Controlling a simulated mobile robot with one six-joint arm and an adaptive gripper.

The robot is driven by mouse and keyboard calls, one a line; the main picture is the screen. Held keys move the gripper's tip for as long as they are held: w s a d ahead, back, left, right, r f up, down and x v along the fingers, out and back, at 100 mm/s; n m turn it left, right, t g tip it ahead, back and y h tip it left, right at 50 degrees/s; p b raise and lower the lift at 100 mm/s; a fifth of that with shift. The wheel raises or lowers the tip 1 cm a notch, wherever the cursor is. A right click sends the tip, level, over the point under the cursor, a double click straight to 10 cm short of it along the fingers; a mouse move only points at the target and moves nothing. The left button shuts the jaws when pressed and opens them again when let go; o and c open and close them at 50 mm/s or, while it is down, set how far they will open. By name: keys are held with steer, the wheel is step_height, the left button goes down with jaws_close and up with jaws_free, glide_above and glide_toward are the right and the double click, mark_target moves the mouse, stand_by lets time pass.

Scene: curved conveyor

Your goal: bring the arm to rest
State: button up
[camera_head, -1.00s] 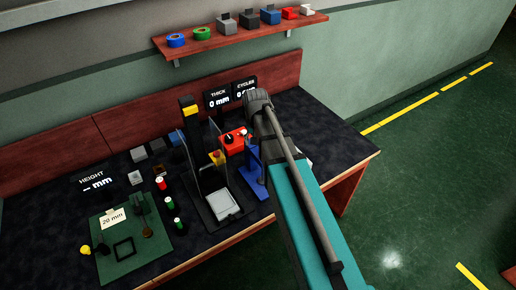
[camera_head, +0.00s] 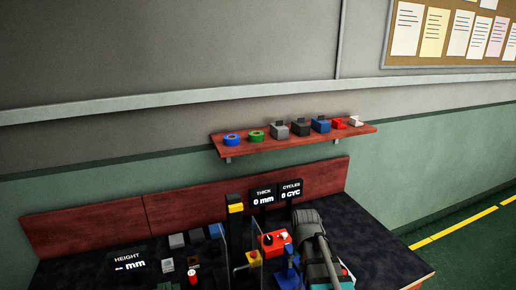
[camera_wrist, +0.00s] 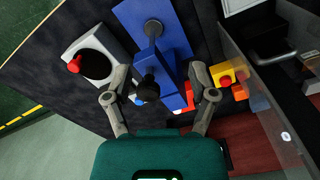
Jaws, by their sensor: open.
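My arm (camera_head: 318,250) shows at the bottom right of the head view, over the dark bench (camera_head: 80,266). In the wrist view my gripper (camera_wrist: 155,82) is open, its two fingers spread apart. A blue stand (camera_wrist: 175,40) with a dark round knob shows beyond and between the fingers, and I cannot tell how near it is. Nothing is visibly held.
A red control box (camera_head: 274,242) and a yellow-topped post (camera_head: 235,207) stand left of my arm. A white device with a red knob (camera_wrist: 75,65) is left of the fingers. A wooden shelf (camera_head: 290,145) with tape rolls and small blocks hangs above the bench.

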steer(key=s+n, duration=0.1)
steer(key=s, duration=0.7)
